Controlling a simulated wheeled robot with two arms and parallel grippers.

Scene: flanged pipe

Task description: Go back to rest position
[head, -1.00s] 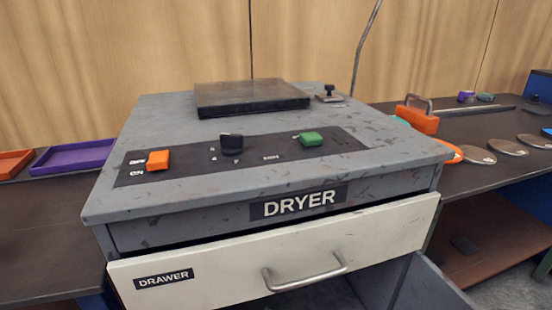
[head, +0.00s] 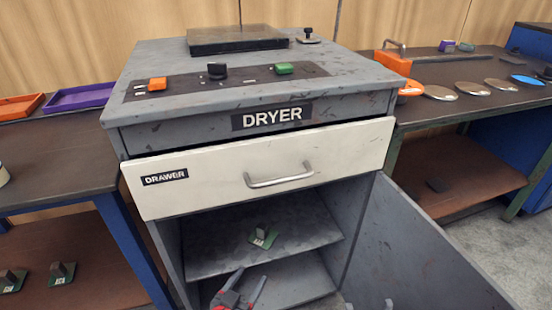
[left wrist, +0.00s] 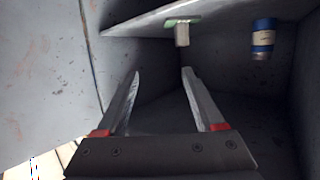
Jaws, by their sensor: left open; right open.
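The grey dryer (head: 265,95) stands in the middle of the head view with its lower compartment open. My left gripper (head: 252,274) is at the bottom of that view, in front of or inside the lower compartment. In the left wrist view my left gripper (left wrist: 160,74) is open, its two fingers apart with nothing between them, and grey walls surround it. My right gripper (head: 368,303) shows only as two small grey tips apart at the bottom edge. The rest of it is out of frame.
A green-based part (head: 263,237) sits on the compartment's shelf (head: 310,235). A blue bottle (left wrist: 262,38) shows beyond my left fingers. The open door (head: 420,255) juts out at right. The white drawer (head: 220,180) is slightly proud. Dark benches flank the dryer.

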